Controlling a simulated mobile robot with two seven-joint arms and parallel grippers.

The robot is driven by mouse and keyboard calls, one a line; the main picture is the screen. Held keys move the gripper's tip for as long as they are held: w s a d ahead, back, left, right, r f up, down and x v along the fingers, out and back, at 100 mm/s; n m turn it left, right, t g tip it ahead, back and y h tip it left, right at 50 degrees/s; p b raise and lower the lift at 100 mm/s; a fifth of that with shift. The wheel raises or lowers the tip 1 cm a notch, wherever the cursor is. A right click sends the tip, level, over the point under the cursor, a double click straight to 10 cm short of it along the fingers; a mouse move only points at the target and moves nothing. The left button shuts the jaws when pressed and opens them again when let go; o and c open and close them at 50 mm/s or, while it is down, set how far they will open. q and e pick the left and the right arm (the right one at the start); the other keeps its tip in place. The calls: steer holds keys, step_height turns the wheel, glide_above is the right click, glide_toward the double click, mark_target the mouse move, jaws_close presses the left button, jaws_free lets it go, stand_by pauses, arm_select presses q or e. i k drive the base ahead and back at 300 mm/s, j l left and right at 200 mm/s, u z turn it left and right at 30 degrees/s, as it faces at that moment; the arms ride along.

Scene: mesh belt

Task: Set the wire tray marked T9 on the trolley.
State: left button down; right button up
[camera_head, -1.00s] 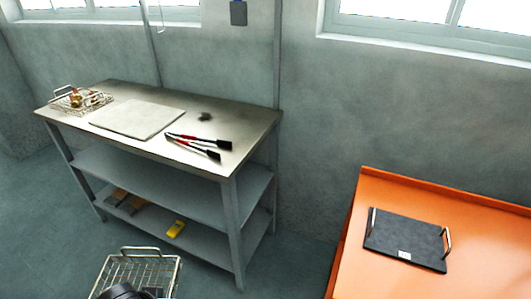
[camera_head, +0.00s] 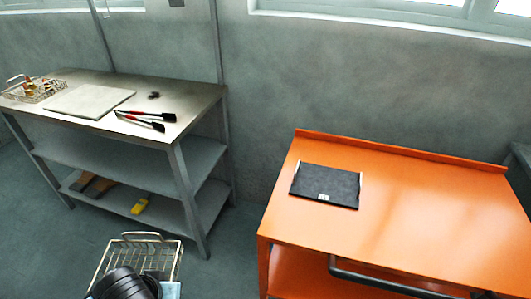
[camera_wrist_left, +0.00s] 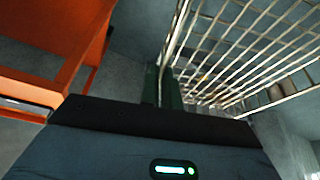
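A wire tray (camera_head: 150,250) with a raised handle is low in the head view, above the floor and left of the trolley. Its mesh also fills the right of the left wrist view (camera_wrist_left: 235,60). My left gripper (camera_wrist_left: 166,88) is shut on the tray's near side; my dark arm hides part of the tray in the head view. No T9 mark is readable on it. The orange trolley (camera_head: 420,215) stands at the right, apart from the tray. It also shows at the left of the wrist view (camera_wrist_left: 75,50). My right gripper is not in view.
A dark flat board (camera_head: 326,186) with a small white label lies on the trolley's back left. The rest of its top is clear. A dark handle (camera_head: 385,282) runs along the front. A steel table (camera_head: 190,103) holds another wire tray (camera_head: 35,89), a pale board and tongs.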

mark_target(447, 210)
steer(key=k+l+z, duration=0.1)
steer(key=l, duration=0.25)
steer(key=k+l, duration=0.25)
steer(key=k+l+z, duration=0.15)
steer(key=l, duration=0.25)
steer(key=k+l, duration=0.15)
steer(key=l, duration=0.25)
steer(key=k+l+z, duration=0.15)
steer(key=l, duration=0.2)
steer(key=k+l+z, duration=0.1)
steer(key=l, duration=0.25)
steer(key=k+l, duration=0.15)
steer(key=l, duration=0.25)
steer(key=z, duration=0.05)
